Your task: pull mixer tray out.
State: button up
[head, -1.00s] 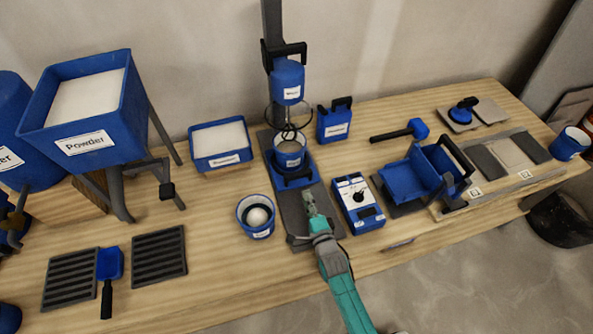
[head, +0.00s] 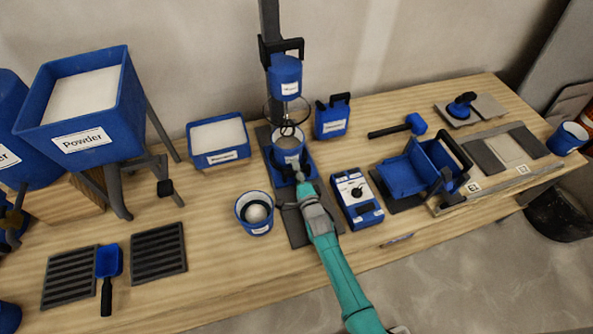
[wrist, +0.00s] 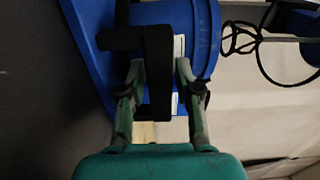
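The mixer tray (head: 311,163) is a blue plate under the mixer (head: 285,70), with a blue mixing bucket (head: 289,141) standing on it. In the wrist view the tray (wrist: 88,28) slants at the left, beside the bucket (wrist: 207,35). The tray's black handle (wrist: 158,72) lies between my two fingers. My gripper (wrist: 160,68) is open around the handle, with gaps visible beside it.
A white-filled bucket (head: 256,218) stands close to the left of my arm. A blue and white control box (head: 357,200) stands close to the right. A dark mat (head: 296,232) runs forward from the tray to the table's front.

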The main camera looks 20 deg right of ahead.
grip_shut()
jog(key=shift+s+f, duration=0.1)
jog(key=shift+s, duration=0.5)
jog(key=s, duration=2)
jog(key=shift+s, duration=0.1)
